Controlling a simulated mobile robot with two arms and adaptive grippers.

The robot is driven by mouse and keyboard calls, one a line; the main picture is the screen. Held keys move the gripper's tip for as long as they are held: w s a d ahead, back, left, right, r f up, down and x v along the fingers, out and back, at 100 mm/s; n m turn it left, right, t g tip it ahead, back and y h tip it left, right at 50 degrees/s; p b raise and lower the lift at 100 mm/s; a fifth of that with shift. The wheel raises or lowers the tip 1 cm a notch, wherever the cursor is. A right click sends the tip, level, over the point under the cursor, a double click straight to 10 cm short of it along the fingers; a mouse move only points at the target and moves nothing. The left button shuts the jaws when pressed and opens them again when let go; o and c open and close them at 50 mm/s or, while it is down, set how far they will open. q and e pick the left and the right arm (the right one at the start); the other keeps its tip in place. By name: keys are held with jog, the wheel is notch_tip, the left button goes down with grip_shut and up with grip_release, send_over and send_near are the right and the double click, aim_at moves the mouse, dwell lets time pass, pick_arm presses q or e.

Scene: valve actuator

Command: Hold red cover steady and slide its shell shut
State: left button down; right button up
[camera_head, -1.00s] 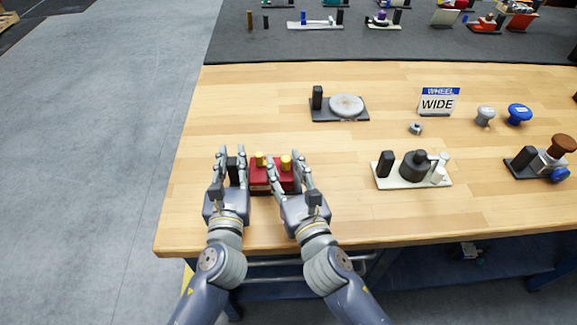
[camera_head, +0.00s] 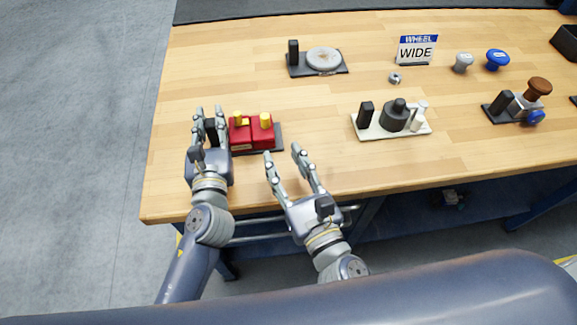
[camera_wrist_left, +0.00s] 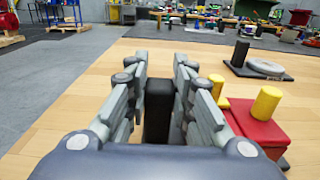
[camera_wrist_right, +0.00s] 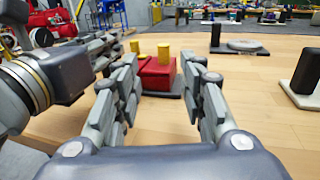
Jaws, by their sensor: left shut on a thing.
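The red cover (camera_head: 240,135) with two yellow knobs sits on a dark base plate at the left front of the table. Its red body shows as two blocks, one by each knob; I cannot tell whether a gap remains between them. My left gripper (camera_head: 211,120) is shut on the black post (camera_wrist_left: 158,108) at the left end of that plate. My right gripper (camera_head: 283,152) is open and empty, in front and to the right of the cover. In the right wrist view, the red cover (camera_wrist_right: 157,76) stands ahead, apart from the fingers.
A white plate (camera_head: 385,131) with black parts stands to the right. A dark plate with a round disc (camera_head: 323,60) lies behind. A WHEEL WIDE sign (camera_head: 417,49), a small nut (camera_head: 394,78) and grey and blue knobs stand further right. The wood between is clear.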

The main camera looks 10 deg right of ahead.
pick_arm(q)
jog(key=shift+f, duration=0.25)
pick_arm(e)
jog(key=shift+s+d, duration=0.2)
jog(key=shift+s, duration=0.45)
pick_arm(q)
jog(key=c, duration=1.3)
grip_release()
jog(key=shift+w+r, duration=0.1)
pick_arm(e)
jog(key=shift+w, duration=0.1)
